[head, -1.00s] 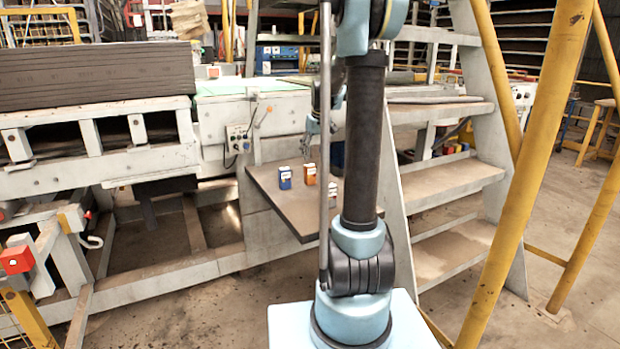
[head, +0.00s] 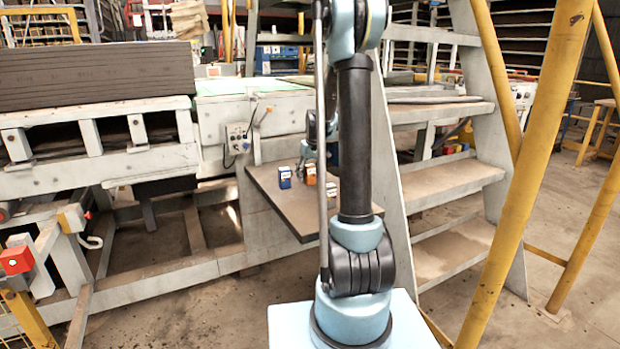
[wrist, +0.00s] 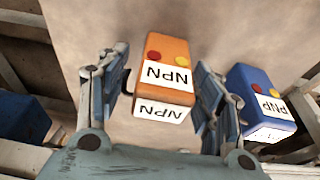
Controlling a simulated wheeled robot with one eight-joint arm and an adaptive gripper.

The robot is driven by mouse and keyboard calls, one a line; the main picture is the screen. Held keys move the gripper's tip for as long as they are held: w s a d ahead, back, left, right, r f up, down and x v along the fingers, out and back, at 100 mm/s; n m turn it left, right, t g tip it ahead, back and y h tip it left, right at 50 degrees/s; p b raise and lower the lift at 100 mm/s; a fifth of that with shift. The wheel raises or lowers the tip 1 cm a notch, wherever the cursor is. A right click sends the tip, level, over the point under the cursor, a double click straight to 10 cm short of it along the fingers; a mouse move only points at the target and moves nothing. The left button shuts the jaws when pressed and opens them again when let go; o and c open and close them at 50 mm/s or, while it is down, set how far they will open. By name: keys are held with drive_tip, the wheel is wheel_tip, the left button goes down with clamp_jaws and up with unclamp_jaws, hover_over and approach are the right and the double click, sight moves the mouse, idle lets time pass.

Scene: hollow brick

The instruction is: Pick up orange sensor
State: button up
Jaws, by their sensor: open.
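The orange sensor (head: 310,173) stands on a small brown shelf (head: 269,205) beside the machine. In the wrist view the orange sensor (wrist: 164,70) has red and yellow dots and a white NPN label. My gripper (wrist: 163,90) is open, with one finger on each side of the orange sensor and a visible gap on the left; whether the right finger touches it I cannot tell. In the head view my gripper (head: 308,160) is just above the orange sensor and partly hidden by my arm.
A white-and-orange item (head: 331,189) is at the right. Metal stairs (head: 450,190) rise to the right of the shelf.

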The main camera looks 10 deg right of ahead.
drive_tip(key=shift+w+f, duration=0.1)
drive_tip(key=shift+f, duration=0.3)
drive_tip(key=c, duration=1.2)
drive_tip(key=shift+r, duration=0.1)
